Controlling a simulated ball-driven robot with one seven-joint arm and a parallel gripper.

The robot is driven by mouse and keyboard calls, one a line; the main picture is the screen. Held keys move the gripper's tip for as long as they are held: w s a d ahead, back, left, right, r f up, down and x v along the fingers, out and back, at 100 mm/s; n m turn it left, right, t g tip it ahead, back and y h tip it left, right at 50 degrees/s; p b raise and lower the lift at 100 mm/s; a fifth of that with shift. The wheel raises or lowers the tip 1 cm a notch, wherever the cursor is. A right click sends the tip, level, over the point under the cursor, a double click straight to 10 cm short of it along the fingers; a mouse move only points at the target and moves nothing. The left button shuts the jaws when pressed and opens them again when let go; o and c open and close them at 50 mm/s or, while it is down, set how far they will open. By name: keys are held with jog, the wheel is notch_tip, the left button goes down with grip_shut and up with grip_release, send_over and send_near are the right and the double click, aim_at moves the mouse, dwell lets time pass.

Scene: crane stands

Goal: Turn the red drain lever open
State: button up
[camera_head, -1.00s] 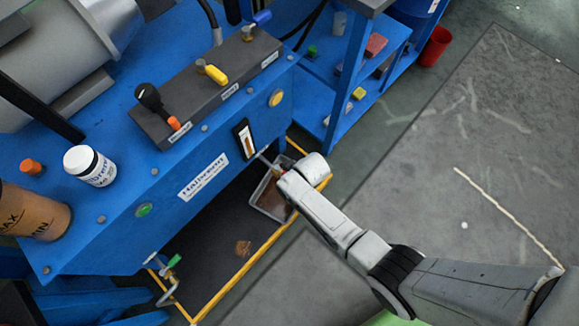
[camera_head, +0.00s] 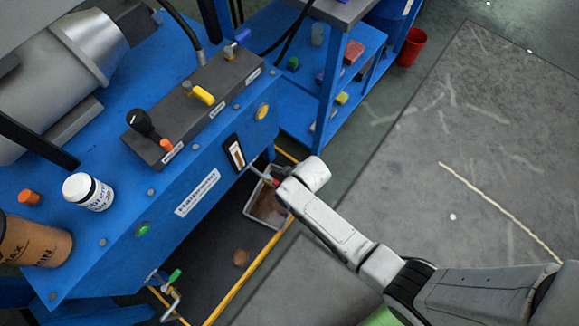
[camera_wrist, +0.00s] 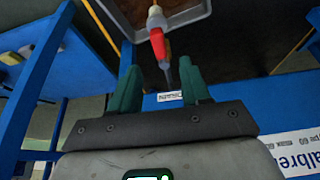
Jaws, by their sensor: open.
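The red drain lever (camera_wrist: 158,44) shows in the wrist view, below a brass-coloured fitting at the tray's edge. A darker piece continues below it in the picture, into the gap between my fingers. In the head view a small bit of red lever (camera_head: 276,183) shows just left of my arm's end. My gripper (camera_wrist: 159,70) is open, its two green fingers apart on either side of the lever's line. I cannot tell how deep the lever lies between them, and no contact is visible. In the head view my fingers are hidden behind my wrist.
A grey drip tray (camera_head: 252,208) with brown liquid stands under the blue machine (camera_head: 130,215). A green-handled valve (camera_head: 174,277) sits at lower left. A blue shelf (camera_head: 297,125) stands behind. The grey floor (camera_head: 470,150) to the right is mostly clear.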

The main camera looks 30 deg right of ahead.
jog(key=shift+p+v, duration=0.4)
jog(key=shift+v, duration=1.4)
